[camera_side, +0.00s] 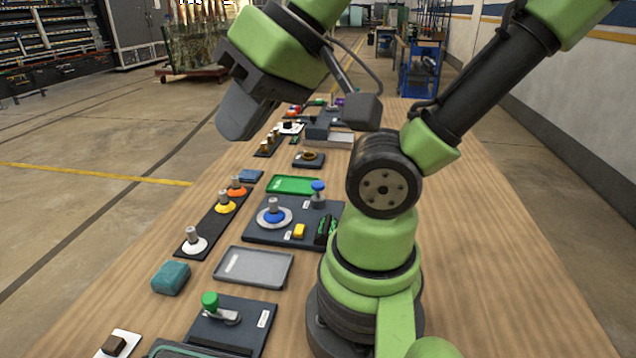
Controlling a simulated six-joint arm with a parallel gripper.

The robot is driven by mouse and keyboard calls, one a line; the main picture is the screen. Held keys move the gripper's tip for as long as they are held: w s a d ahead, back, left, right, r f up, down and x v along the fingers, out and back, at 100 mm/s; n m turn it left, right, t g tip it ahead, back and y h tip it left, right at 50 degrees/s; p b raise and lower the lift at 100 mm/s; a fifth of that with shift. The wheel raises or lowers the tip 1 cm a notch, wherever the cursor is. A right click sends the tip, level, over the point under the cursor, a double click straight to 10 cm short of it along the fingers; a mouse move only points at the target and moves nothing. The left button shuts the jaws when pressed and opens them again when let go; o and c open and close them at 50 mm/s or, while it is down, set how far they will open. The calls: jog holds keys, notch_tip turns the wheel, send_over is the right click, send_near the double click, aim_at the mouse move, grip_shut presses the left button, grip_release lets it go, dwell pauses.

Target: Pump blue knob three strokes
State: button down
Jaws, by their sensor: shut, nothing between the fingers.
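A small blue-topped knob (318,187) stands upright on a grey stem at the back right corner of a dark panel (262,235). On the same panel, a grey post rises from a blue disc (270,217) in a pale ring. I cannot tell how far the blue knob is pressed down. My gripper (236,128) hangs high at the upper left, above and apart from the panel and both blue parts. Its dark fingers are shut and hold nothing. Its tips point down and to the left.
A yellow block (299,231) and green cylinders sit on the panel. A green tray (293,185) lies behind it and a grey tray (253,267) in front. A strip with white, yellow and orange knobs (220,215) lies left. A green-knob panel (232,322) is nearer. The table's right side is clear.

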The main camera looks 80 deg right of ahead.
jog(key=m+g+h, duration=0.9)
jog(key=g+h, duration=0.1)
jog(key=h, duration=0.1)
send_over(315, 183)
notch_tip(315, 183, down, 13)
jog(key=shift+r, duration=0.1)
jog(key=shift+f, duration=4.4)
jog(key=shift+f, duration=0.4)
